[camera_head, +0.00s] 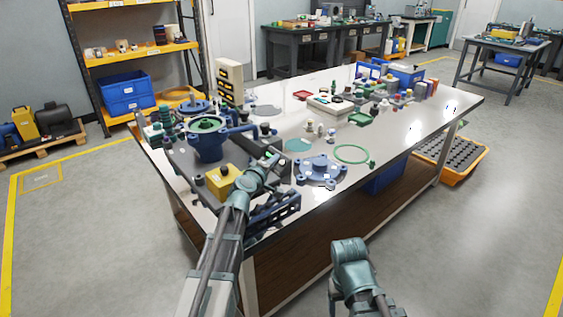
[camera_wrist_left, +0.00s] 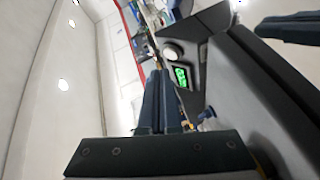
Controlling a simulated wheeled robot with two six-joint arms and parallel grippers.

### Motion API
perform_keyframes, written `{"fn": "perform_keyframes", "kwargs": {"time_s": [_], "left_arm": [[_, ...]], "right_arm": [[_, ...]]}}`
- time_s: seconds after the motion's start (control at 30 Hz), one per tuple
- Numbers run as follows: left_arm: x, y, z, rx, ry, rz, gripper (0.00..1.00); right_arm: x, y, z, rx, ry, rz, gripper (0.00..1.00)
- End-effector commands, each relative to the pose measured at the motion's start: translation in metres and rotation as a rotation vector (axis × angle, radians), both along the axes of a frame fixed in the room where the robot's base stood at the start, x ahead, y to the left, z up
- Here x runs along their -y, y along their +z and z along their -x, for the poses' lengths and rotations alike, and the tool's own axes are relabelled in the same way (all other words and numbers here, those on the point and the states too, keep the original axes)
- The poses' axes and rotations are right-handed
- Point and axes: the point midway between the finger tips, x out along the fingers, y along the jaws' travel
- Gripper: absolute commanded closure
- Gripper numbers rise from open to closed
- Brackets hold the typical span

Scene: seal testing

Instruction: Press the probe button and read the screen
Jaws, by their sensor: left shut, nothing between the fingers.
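In the left wrist view a dark grey device (camera_wrist_left: 207,65) carries a round pale button (camera_wrist_left: 172,52) and a small screen (camera_wrist_left: 182,77) with bright green characters, too small and tilted to read surely. My left gripper (camera_wrist_left: 160,76) is shut and empty, its dark fingertips close to the left of the screen and just below the button. I cannot tell whether they touch the device. In the head view my left gripper (camera_head: 270,166) is over the near left of the table, among dark parts that blend with it.
The long table (camera_head: 405,128) holds a blue flanged vessel (camera_head: 207,146), a yellow block (camera_head: 222,182) and a blue flanged cover (camera_head: 318,170) near the left arm. A green ring (camera_head: 352,146) lies farther right. The table's right part has bare room.

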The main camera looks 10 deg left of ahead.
Motion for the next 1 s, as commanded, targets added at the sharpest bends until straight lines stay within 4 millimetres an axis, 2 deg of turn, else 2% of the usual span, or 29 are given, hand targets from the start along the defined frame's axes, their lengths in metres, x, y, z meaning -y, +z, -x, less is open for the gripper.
{"fn": "perform_keyframes", "kwargs": {"time_s": [0.4, 0.77, 0.87, 0.97, 1.0], "left_arm": [[-0.015, 0.033, 0.021, 0.0, 0.0, 0.005, 1.0], [-0.016, 0.033, 0.023, 0.0, -0.002, 0.005, 1.0], [-0.005, 0.037, 0.026, -0.012, -0.031, -0.013, 1.0], [0.031, 0.043, 0.038, -0.057, -0.129, -0.084, 1.0], [0.052, 0.045, 0.047, -0.087, -0.192, -0.128, 1.0]], "right_arm": [[0.0, 0.033, 0.0, 0.0, 0.0, 0.0, 0.3], [0.0, 0.033, 0.0, 0.0, 0.0, 0.0, 0.3], [0.0, 0.04, 0.0, 0.0, 0.0, 0.0, 0.3], [0.0, 0.059, 0.0, 0.0, 0.0, 0.0, 0.3], [0.0, 0.07, 0.0, 0.0, 0.0, 0.0, 0.3]]}}
